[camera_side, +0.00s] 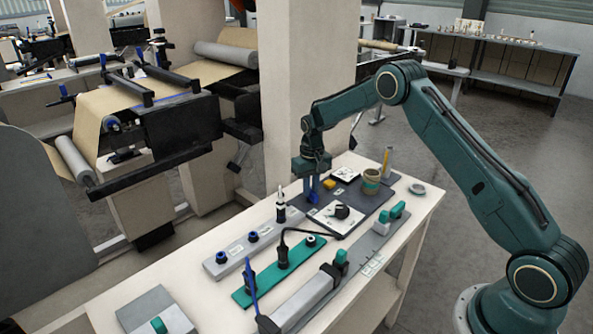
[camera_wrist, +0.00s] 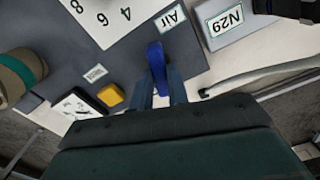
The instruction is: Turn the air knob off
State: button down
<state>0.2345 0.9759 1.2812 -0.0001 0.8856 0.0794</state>
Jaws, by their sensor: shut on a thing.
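The air knob is a blue lever handle; in the wrist view the knob (camera_wrist: 155,60) stands beside a white label (camera_wrist: 170,18) reading "Air". My gripper (camera_wrist: 160,88) has its two fingers on either side of the blue handle and is shut on it. In the side view my gripper (camera_side: 309,182) reaches down at the back left corner of the dark panel (camera_side: 368,207), with the blue knob (camera_side: 311,196) showing just below it. The base of the knob is partly hidden by the fingers.
A white dial plate with a black knob (camera_side: 342,211) sits in front of my gripper.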

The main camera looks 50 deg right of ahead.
jog(key=m, duration=1.3)
jog(key=shift+r+m, duration=0.1)
jog(key=shift+m, duration=0.2)
dwell(0.3)
jog(key=c, duration=1.4)
grip_release()
jog(key=shift+o, duration=0.2)
notch_tip(320, 180, up, 14)
